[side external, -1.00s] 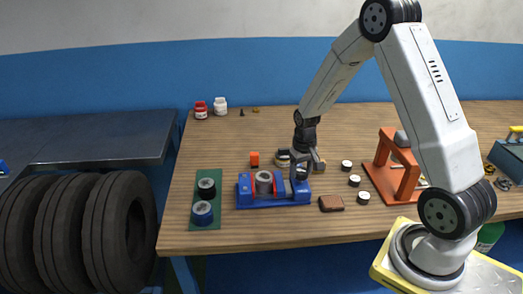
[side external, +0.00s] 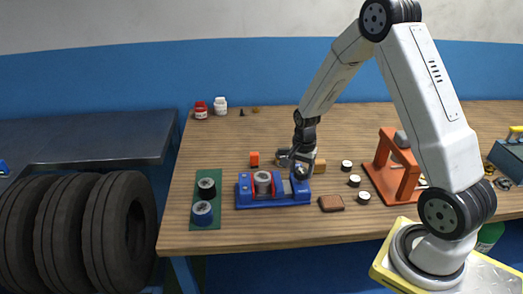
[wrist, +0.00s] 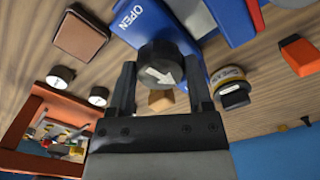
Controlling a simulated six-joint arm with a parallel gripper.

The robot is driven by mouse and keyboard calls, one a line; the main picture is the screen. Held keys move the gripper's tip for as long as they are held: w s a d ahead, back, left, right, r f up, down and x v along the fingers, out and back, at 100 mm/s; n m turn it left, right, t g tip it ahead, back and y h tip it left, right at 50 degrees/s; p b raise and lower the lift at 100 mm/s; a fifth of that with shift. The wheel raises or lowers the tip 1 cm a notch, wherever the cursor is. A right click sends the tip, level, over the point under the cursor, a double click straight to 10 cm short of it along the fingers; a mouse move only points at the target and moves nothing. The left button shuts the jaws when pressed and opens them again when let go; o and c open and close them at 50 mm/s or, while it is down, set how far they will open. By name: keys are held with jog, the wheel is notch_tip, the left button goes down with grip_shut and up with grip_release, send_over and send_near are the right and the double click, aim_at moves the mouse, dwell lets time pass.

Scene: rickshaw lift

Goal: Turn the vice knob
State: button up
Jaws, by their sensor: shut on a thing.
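The blue vice (side external: 246,198) with red jaws sits near the table's front edge, with a grey cylindrical part (side external: 263,178) between its jaws. In the wrist view the vice's blue body (wrist: 147,21) bears the word "OPEN". The dark round vice knob (wrist: 160,62) has a white arrow on its face. My gripper (wrist: 162,90) has one finger on each side of the knob and is shut on it. In the side view my gripper (side external: 299,168) points down at the right end of the vice and partly hides the knob.
A green mat (side external: 206,219) with two dark cylinders lies left of the vice. A brown wallet-like block (side external: 331,203) and several small round pieces lie right. An orange block (side external: 253,158) sits behind. An orange-red frame (side external: 391,185) stands farther right.

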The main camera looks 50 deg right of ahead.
aim_at(300, 172)
jog(key=shift+m, duration=1)
jog(key=o, duration=1.3)
jog(key=shift+r, duration=0.15)
jog(key=shift+r, duration=3.8)
jog(key=shift+a+r+n, duration=0.1)
jog(key=shift+a+n, duration=0.2)
jog(key=shift+a, duration=0.2)
jog(key=s+a+n+t, duration=0.1)
jog(key=s+a+n, duration=0.2)
jog(key=a+n, duration=0.2)
jog(key=s+a+r+n, duration=0.1)
jog(key=s+a+n, duration=0.2)
jog(key=a+n, duration=0.2)
jog(key=s+a+n+t, duration=0.1)
jog(key=s+a+n, duration=0.2)
jog(key=a+n, duration=0.2)
jog(key=shift+s+a+r+n+t, duration=0.1)
jog(key=shift+s+a+n+t, duration=0.1)
jog(key=shift+n, duration=0.4)
jog(key=shift+s+a+r+n+t, duration=0.1)
jog(key=shift+s+n, duration=0.05)
jog(key=shift+n, duration=0.45)
